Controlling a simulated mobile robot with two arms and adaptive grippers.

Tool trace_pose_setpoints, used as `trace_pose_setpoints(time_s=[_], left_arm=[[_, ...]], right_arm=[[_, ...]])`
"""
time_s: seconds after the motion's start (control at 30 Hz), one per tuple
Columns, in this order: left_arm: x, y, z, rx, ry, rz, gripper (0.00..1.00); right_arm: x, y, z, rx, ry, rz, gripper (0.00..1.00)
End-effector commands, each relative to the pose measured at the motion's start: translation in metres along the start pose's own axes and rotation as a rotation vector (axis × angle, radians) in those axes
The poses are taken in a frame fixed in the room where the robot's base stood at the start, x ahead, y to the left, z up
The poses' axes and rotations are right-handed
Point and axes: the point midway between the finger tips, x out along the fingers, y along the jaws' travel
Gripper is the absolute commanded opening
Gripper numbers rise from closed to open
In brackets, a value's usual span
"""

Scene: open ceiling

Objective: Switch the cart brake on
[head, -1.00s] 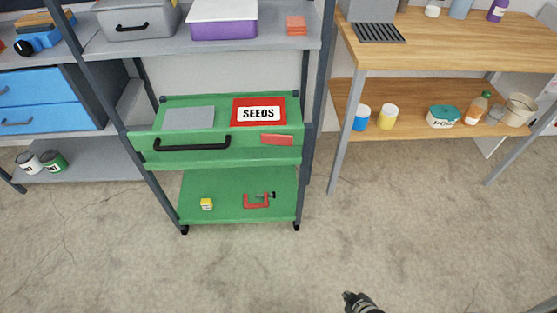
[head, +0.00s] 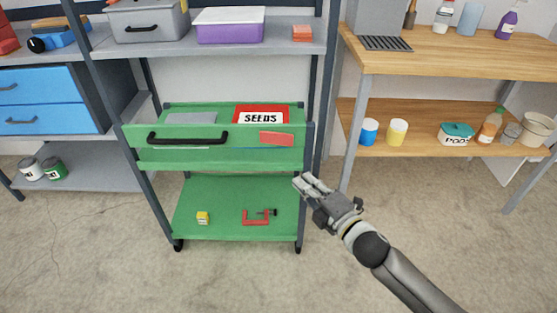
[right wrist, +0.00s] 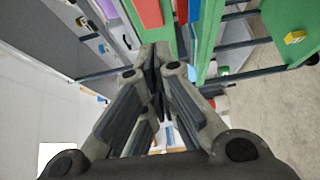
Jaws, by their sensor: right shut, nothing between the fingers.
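The green cart (head: 220,161) stands in front of the shelf bay, with a black handle (head: 188,138) across its front. A flat red tab (head: 277,138) is on the cart's front panel, right of the handle. I cannot tell from its look whether it is the brake or how it is set. My right gripper (head: 305,183) is shut and empty, at the cart's right front post, below and right of the tab. Its shut fingers (right wrist: 155,65) fill the middle of the right wrist view, with green cart panel (right wrist: 208,35) beyond. My left gripper is not in view.
The cart carries a SEEDS packet (head: 262,114) on top, and a yellow box (head: 203,217) and a red clamp (head: 258,217) on its lower shelf. A wooden workbench (head: 450,55) stands to the right. The floor in front is clear.

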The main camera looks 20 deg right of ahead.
Motion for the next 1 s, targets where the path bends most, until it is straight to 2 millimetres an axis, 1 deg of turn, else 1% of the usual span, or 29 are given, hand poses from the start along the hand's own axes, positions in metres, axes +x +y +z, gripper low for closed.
trace_pose_setpoints(time_s=[0.13, 0.43, 0.57, 0.67, 0.77, 1.0], left_arm=[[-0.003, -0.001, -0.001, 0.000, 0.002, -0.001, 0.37], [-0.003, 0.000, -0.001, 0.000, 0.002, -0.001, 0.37], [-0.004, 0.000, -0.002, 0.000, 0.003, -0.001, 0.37], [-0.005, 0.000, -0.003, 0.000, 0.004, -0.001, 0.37], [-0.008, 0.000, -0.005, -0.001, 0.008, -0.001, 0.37], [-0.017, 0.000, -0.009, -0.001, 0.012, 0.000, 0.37]], right_arm=[[0.000, 0.008, -0.004, -0.022, 0.011, 0.019, 0.00], [0.001, 0.008, -0.004, -0.020, 0.010, 0.017, 0.00], [0.007, 0.007, -0.004, -0.019, 0.010, 0.017, 0.00], [0.017, 0.008, -0.003, -0.018, 0.010, 0.018, 0.00], [0.032, 0.008, -0.004, -0.019, 0.010, 0.019, 0.00], [0.071, 0.009, -0.004, -0.018, 0.010, 0.018, 0.00]])
